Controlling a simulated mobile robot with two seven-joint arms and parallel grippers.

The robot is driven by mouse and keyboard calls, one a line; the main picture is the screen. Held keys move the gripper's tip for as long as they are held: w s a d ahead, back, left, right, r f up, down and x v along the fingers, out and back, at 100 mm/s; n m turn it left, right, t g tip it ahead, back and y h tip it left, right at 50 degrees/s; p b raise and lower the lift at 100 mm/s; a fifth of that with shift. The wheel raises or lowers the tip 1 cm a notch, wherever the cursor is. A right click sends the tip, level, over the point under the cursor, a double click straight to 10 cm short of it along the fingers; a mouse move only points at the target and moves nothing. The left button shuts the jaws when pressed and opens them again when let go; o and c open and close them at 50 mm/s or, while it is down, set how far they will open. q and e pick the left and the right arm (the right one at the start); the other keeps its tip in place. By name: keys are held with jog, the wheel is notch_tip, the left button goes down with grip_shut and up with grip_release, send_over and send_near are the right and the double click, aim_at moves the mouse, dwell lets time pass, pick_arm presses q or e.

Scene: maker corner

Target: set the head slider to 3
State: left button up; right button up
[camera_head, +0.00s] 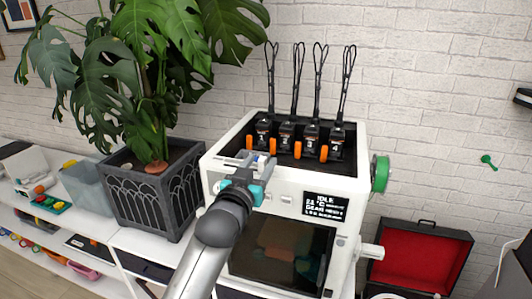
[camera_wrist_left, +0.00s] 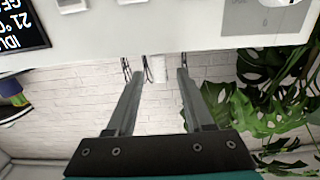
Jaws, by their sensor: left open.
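A white box-shaped machine (camera_head: 290,182) has several numbered black heads with orange levers in its open top; the head marked 3 (camera_head: 310,137) is among them. Its dark display (camera_head: 325,206) reads IDLE; part of it shows in the left wrist view (camera_wrist_left: 22,25). My left gripper (camera_head: 257,162) is open at the machine's upper front edge. In the left wrist view, a small white tab (camera_wrist_left: 156,68) shows between the open fingers (camera_wrist_left: 162,72), apparently ungripped. I cannot tell whether it is the head slider. The slider's setting is not readable. My right gripper is out of view.
A potted plant (camera_head: 180,195) stands close left of the machine. A green round part (camera_head: 380,173) and a white handle (camera_head: 371,250) stick out on its right. An open red-lined case (camera_head: 420,262) lies lower right. White buttons (camera_head: 286,199) sit on the front.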

aim_at(264, 157)
pick_arm(q)
jog(key=shift+x, duration=2.5)
grip_shut()
